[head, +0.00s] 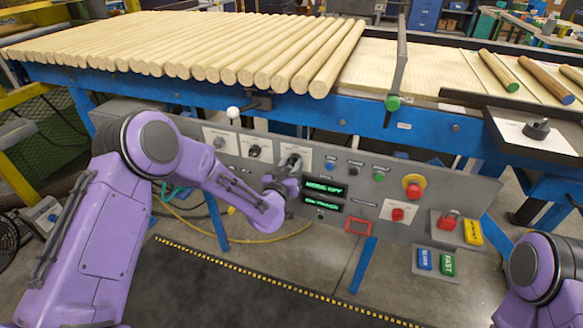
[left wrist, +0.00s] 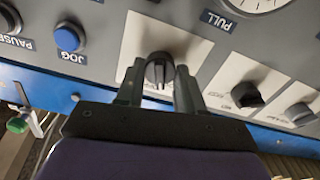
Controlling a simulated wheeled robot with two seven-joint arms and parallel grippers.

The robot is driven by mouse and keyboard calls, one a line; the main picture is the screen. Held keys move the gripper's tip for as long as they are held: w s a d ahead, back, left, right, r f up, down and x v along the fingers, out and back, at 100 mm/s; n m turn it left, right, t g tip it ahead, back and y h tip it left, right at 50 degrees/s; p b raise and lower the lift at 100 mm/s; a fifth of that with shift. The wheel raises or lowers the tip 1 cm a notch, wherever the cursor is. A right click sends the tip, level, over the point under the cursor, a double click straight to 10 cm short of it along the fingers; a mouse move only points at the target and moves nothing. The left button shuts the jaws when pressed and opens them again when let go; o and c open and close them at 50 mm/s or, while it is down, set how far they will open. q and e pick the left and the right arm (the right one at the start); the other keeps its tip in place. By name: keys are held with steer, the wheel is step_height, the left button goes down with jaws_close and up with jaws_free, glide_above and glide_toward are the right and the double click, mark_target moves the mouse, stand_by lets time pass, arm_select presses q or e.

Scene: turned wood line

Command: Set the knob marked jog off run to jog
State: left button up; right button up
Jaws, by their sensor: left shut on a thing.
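A dark rotary knob (left wrist: 159,70) on a pale plate sits between the fingers of my left gripper (left wrist: 158,88) in the left wrist view. The gripper is shut on it, one finger on each side. In the head view, my left gripper (head: 288,172) reaches the rightmost of three plated knobs (head: 294,159) on the grey control panel (head: 340,160). The knob's own marking is too small or covered to read. Two other plated knobs, the middle one (head: 254,151) and the left one (head: 219,142), stand to its left. My right gripper is out of frame.
Two green-lit displays (head: 324,189), a red emergency button (head: 413,184) and a red switch (head: 397,214) are right of the knob. A blue button labelled JOG (left wrist: 69,38) is close by in the left wrist view. Wooden rods (head: 250,55) lie on the conveyor above.

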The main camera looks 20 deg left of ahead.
arm_select(q)
steer(key=shift+n+b, duration=0.5)
steer(key=shift+n, duration=1.8)
steer(key=o, duration=1)
steer(key=shift+o, duration=0.2)
steer(key=shift+s, duration=0.1)
steer(key=s, duration=1)
steer(key=shift+s+a+b, duration=0.25)
steer(key=shift+b, duration=0.2)
